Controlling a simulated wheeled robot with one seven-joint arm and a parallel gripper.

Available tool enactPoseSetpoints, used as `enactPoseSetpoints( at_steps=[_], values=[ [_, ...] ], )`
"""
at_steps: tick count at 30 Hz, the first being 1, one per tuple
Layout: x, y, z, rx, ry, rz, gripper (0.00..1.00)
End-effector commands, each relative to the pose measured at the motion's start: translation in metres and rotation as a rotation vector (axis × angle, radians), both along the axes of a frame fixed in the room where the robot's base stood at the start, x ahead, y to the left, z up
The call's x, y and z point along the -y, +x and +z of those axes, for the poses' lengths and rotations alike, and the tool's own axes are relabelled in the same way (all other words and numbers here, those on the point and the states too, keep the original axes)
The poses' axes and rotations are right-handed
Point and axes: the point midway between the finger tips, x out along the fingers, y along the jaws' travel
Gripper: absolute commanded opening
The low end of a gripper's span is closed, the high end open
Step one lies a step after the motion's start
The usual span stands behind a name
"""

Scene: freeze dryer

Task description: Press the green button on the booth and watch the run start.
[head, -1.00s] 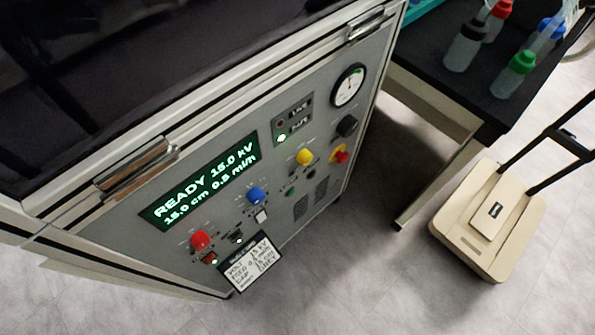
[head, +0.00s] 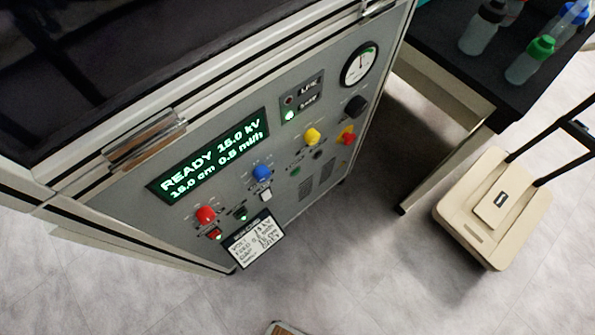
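The booth (head: 330,110) is a grey cabinet with a slanted control panel, in the middle left of the head view. A small green button (head: 295,171) sits on the panel between the blue knob (head: 262,173) and the yellow knob (head: 312,136). A dark round button (head: 318,155) is to its right. The green display (head: 210,155) reads READY 15.0 kV, 15.0 cm 0.5 ml/h. Of two indicator lamps, the lower one (head: 290,114) glows green and the upper is dark. My gripper is not in view.
A dark table with bottles (head: 530,62) and a beige cart (head: 497,207) stand right.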

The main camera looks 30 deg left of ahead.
Motion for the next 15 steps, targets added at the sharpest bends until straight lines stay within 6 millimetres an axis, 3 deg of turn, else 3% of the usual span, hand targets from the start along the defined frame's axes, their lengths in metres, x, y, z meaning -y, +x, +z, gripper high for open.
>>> enactPoseSetpoints(
  at_steps=[9,15],
  values=[
    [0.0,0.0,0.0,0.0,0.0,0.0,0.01],
    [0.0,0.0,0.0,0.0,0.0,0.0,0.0]
  ],
)
